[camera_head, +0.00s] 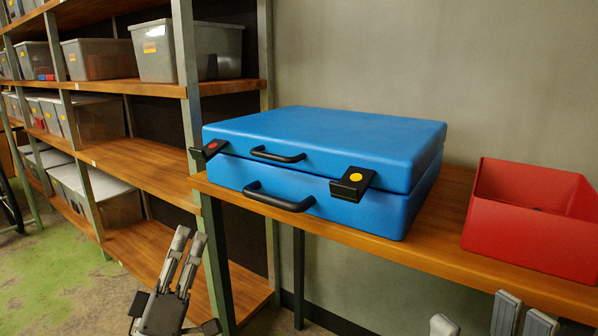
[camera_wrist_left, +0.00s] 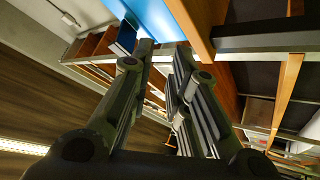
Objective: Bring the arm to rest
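My left gripper (camera_head: 190,237) is at the lower left of the head view, fingers pointing up, in front of the wooden shelves and left of the table. Its fingers are apart, with nothing between them. In the left wrist view the same gripper (camera_wrist_left: 163,48) shows an empty gap between its fingertips. Parts of my right gripper (camera_head: 508,318) show at the bottom right edge, below the table's front edge. Most of it is cut off, so its opening cannot be told.
A closed blue case (camera_head: 330,140) with black handles and latches lies on the wooden table (camera_head: 440,250). A red open box (camera_head: 530,230) stands right of it. Shelves (camera_head: 140,165) with grey bins (camera_head: 190,50) fill the left. Bare tabletop shows between case and box.

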